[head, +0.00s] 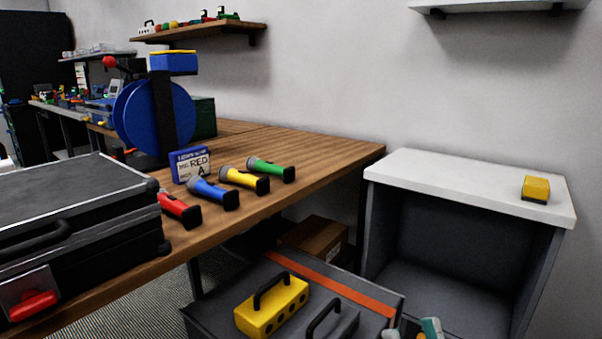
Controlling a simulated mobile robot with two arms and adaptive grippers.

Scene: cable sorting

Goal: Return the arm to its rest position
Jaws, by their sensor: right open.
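My right gripper (411,331) shows only at the bottom edge, as two grey-and-teal fingertips set apart, open, with nothing seen between them. It is in front of the grey case with an orange stripe (383,305). The rest of the right arm is out of the picture. My left gripper is not in view. On the wooden table (322,158) lie a red connector (177,208), a blue one (212,193), a yellow one (243,179) and a green one (270,169), in a slanting row.
A black hard case (75,190) fills the table's left front. A blue cable reel (130,115) stands behind. A yellow block with a handle (270,308) sits on the grey case. A white-topped cabinet (450,176) with a small yellow object (536,188) stands right. A cardboard box (316,237) is below.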

